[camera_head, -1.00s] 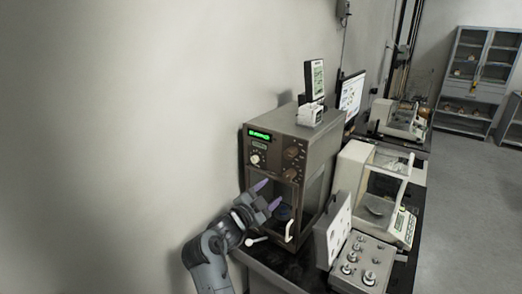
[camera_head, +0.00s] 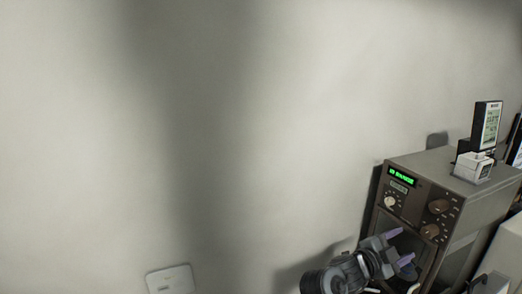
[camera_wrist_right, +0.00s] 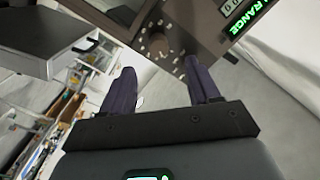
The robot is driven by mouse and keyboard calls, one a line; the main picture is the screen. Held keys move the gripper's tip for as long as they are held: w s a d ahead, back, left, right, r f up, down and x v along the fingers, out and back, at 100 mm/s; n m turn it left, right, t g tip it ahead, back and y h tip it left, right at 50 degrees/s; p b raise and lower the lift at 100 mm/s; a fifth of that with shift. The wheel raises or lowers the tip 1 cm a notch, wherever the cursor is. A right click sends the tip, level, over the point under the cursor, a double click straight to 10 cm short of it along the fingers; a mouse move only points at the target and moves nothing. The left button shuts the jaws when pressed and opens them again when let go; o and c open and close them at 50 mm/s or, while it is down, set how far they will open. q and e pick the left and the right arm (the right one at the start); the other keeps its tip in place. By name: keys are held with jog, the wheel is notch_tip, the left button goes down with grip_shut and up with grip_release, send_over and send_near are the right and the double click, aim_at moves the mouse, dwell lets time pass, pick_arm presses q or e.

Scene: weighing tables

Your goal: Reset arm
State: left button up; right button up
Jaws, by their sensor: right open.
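My right gripper (camera_head: 396,248) is in front of the brown balance cabinet (camera_head: 462,196), at the lower right of the head view. Its two purple fingers are spread apart with nothing between them. In the right wrist view the open fingers (camera_wrist_right: 162,88) point at the cabinet's front panel (camera_wrist_right: 195,25), with a knob and green lit display showing, and a clear gap between them. My left gripper does not show in either view.
A small white box (camera_head: 473,166) and a dark upright device (camera_head: 487,125) stand on the cabinet's top. A bare wall (camera_head: 250,130) fills most of the head view. A white wall plate (camera_head: 171,280) is at the bottom left.

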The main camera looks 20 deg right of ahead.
jog(key=s+a+f+n+t+y, duration=0.2)
jog(key=a+f+n+t+y, duration=1)
jog(key=a+f+n, duration=0.5)
jog(key=s+a+f+n+g+y, duration=0.2)
jog(key=s+a+f+n+g, duration=0.15)
jog(key=s, duration=0.45)
jog(key=s+a+f+n+g+y, duration=0.25)
jog(key=s+a+f, duration=0.2)
jog(key=s, duration=0.35)
jog(key=s+a+f+n+g+y, duration=0.25)
jog(key=s+a+n+g, duration=0.2)
jog(key=s, duration=0.35)
notch_tip(320, 180, up, 27)
jog(key=p, duration=2.7)
jog(key=shift+s+a+f+h, duration=0.2)
jog(key=shift+a+h, duration=0.15)
jog(key=shift+h, duration=0.05)
jog(key=shift+t, duration=0.25)
